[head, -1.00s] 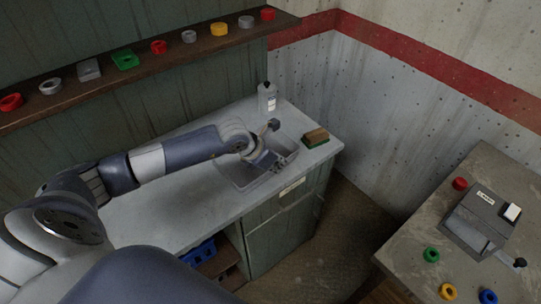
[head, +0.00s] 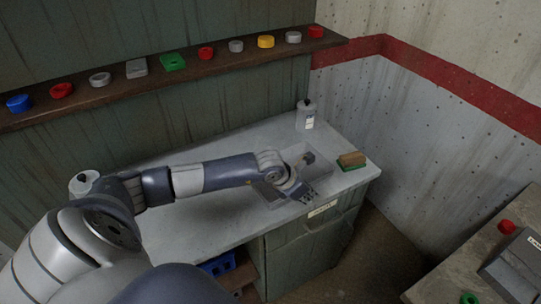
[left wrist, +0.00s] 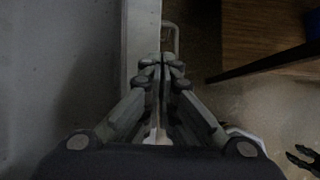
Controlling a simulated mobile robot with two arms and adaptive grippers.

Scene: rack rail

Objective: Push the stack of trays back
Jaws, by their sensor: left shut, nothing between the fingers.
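A blue slotted tray or crate (head: 218,264) shows in the open bay under the counter, partly hidden by my arm. I cannot make out a whole stack of trays. My left gripper (head: 304,193) is over the counter's front edge by the sink, above the drawer label. In the left wrist view the left gripper (left wrist: 160,64) is shut and empty, its fingertips together near the counter edge and a handle.
The counter (head: 200,228) has a sink (head: 318,157), a bottle (head: 306,116) and a sponge (head: 352,160). A brown shelf (left wrist: 265,35) shows in the left wrist view. A wall ledge (head: 215,67) holds several coloured parts. Floor is free between the counter and the right table (head: 450,262).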

